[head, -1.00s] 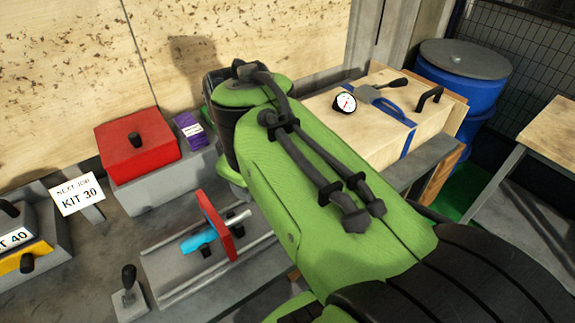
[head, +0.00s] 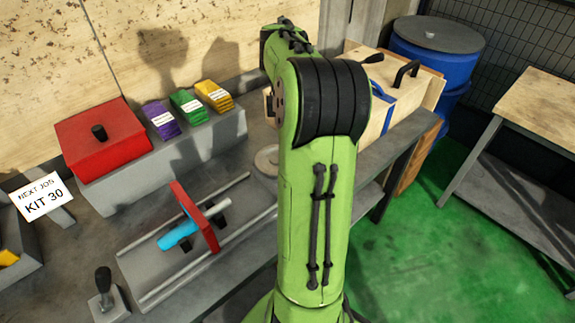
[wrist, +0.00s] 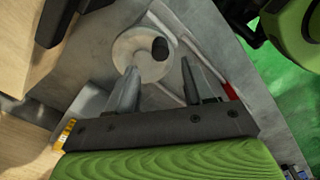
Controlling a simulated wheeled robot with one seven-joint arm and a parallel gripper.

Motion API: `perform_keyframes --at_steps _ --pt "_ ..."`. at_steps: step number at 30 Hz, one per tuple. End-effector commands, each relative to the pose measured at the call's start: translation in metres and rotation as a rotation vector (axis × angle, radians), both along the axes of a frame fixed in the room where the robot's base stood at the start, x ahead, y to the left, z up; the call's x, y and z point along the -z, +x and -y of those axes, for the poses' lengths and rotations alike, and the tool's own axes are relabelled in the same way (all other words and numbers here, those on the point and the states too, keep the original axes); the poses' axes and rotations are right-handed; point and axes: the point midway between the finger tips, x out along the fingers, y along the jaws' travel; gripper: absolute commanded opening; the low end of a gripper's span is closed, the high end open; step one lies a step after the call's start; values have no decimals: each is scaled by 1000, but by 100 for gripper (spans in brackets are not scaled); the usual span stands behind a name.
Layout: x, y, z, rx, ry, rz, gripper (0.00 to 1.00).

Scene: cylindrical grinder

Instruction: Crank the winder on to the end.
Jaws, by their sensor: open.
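The winder appears to be a pale grey round disc (wrist: 143,55) with a dark knob (wrist: 160,48) on its right side, in the upper middle of the wrist view. In the head view the disc (head: 267,160) shows only in part, cut off by my arm. My gripper (wrist: 160,82) is open and empty in the wrist view. Its two fingers point toward the disc, and the knob shows beyond the gap between them. They look apart from the knob; the exact distance is hard to tell. In the head view my gripper is hidden behind my arm.
A railed fixture (head: 150,258) holds a red plate (head: 196,216) and a blue cylinder (head: 178,235). A red box (head: 100,145) and purple, green and yellow packs (head: 187,106) stand behind it. A wooden box (head: 405,95) with a dark handle stands right of my arm.

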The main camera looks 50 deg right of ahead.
Motion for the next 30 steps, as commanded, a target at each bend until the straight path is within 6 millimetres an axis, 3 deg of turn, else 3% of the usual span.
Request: perform_keyframes --at_steps 1,3,9,13,21,30 --pt "20 -1 0 2 4 -2 52" --pt "37 -1 0 1 3 -1 52" --pt "78 0 0 0 2 -1 52" --pt "90 0 0 1 0 0 52" --pt "90 0 0 0 -2 1 52" --pt "90 0 0 0 -2 1 7"
